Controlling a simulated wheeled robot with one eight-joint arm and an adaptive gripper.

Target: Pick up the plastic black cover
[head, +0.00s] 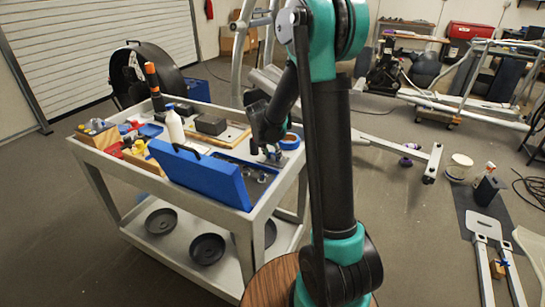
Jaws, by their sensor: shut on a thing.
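My gripper (267,138) is dark and reaches over the right end of the grey cart (268,210), close to the blue tape ring (290,141). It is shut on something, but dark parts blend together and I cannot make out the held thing. A large curved black shell (165,65), which looks like a plastic cover, stands behind the cart at the left. Round black discs lie on the cart's lower shelf, one at the left (161,222) and one at the middle (207,249). I cannot tell which black piece is the named cover.
The cart top holds an open blue toolbox (205,177), a white bottle (175,127), a black block (211,124) and an orange-and-black tool (154,87). A round wooden top (265,284) is at the front.

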